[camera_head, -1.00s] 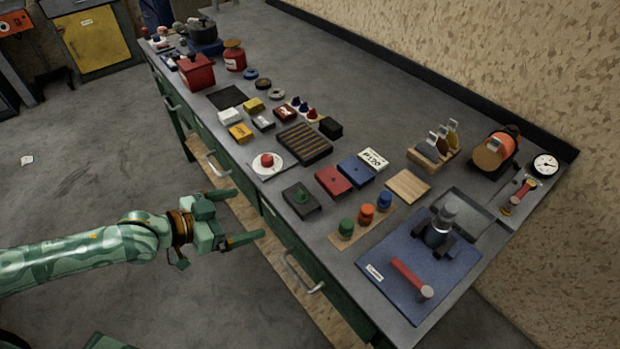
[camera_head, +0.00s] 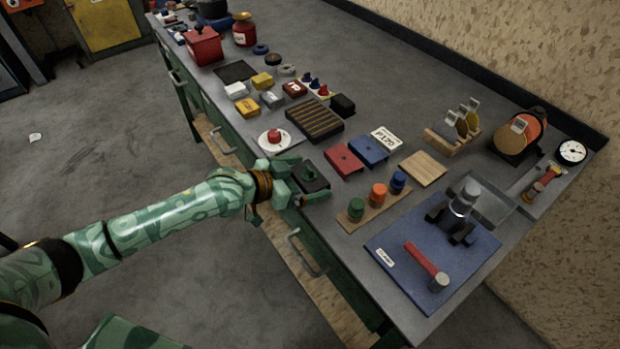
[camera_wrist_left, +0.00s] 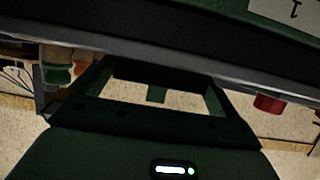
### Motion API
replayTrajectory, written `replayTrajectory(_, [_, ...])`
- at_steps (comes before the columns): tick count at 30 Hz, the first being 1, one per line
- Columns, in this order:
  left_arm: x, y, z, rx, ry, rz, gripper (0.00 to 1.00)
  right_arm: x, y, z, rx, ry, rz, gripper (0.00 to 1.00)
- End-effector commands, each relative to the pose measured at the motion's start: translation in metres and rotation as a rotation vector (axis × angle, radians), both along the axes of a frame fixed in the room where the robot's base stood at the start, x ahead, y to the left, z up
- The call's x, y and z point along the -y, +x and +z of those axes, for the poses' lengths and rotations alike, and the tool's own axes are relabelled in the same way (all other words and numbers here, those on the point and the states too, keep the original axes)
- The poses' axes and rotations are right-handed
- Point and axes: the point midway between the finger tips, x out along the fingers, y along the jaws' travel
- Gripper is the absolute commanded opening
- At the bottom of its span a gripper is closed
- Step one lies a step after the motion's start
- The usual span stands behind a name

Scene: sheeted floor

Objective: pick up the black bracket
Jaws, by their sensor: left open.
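A flat black piece with a small green part on top (camera_head: 314,183), which looks like the black bracket, lies near the front edge of the bench in the head view. My left gripper (camera_head: 306,178) has come in over the edge, low at the bench top. Its jaws are open, with one finger on the far-left side of the piece and one on the near-right side. Whether they touch it I cannot tell. The left wrist view looks upside down, with a green post (camera_wrist_left: 157,94) between the fingers. The right gripper is not in view.
A red button on a white plate (camera_head: 274,141) stands close to the upper finger. Red (camera_head: 345,160) and blue (camera_head: 368,150) brackets lie behind. A wooden strip with green, orange and blue knobs (camera_head: 378,208) is to the right. A drawer handle (camera_head: 302,254) sticks out below.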

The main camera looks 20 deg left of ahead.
Motion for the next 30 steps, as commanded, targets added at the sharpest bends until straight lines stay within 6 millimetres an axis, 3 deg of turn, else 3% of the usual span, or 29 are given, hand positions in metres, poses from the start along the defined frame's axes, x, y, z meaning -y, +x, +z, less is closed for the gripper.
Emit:
replayTrajectory(8, [0.002,0.003,-0.001,0.000,0.000,0.001,0.97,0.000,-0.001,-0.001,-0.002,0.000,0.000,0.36])
replayTrajectory(13, [0.002,0.003,-0.001,0.000,0.000,0.001,0.52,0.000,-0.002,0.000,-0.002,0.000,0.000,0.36])
replayTrajectory(23, [0.002,0.003,0.002,0.002,-0.001,0.001,0.52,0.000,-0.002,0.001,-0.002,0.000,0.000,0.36])
replayTrajectory(30, [0.002,0.003,0.023,0.004,-0.001,0.000,0.52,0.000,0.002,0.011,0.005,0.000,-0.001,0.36])
